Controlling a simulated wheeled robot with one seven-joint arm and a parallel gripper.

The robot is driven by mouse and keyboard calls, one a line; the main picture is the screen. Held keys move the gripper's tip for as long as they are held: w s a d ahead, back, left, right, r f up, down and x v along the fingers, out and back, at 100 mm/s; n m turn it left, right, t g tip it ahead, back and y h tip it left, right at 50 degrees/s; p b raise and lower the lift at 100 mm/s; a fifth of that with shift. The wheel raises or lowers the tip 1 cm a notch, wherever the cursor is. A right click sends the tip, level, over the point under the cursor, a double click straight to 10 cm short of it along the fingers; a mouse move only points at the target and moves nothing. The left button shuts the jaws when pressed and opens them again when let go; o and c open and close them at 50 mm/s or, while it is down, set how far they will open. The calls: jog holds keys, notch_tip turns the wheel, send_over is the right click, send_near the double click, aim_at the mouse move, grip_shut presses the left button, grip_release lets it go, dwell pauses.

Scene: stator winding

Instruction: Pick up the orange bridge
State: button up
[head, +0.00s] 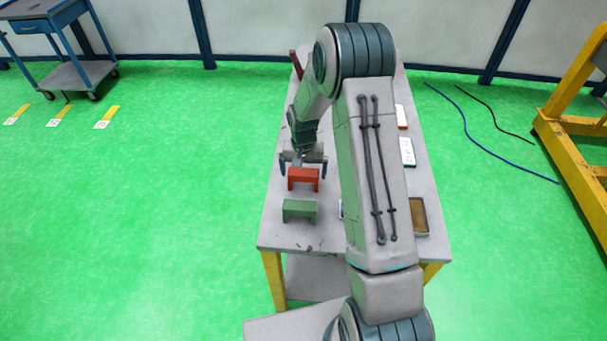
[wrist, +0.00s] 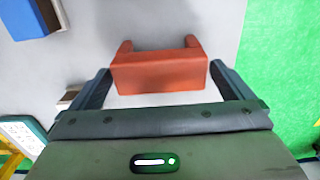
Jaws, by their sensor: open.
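The orange bridge (head: 303,174) stands on the grey table, behind a green bridge of like shape in the head view. It also shows in the wrist view (wrist: 160,72), just beyond my gripper and between the lines of its two fingers. My gripper (head: 303,163) is open and empty, with one finger to each side of the orange bridge in the head view. In the wrist view the fingers of my gripper (wrist: 159,85) are spread wider than the bridge. I cannot tell whether either finger touches it.
The green bridge (head: 300,208) stands near the table's front left. A blue block (wrist: 30,18) shows at the upper left of the wrist view. A brown-bottomed tray (head: 420,216) and white pieces (head: 407,152) lie at the table's right. The table (head: 290,238) ends close to the bridges' left.

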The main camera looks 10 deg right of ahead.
jog(key=shift+f, duration=0.85)
jog(key=c, duration=0.9)
jog(key=shift+r, duration=0.1)
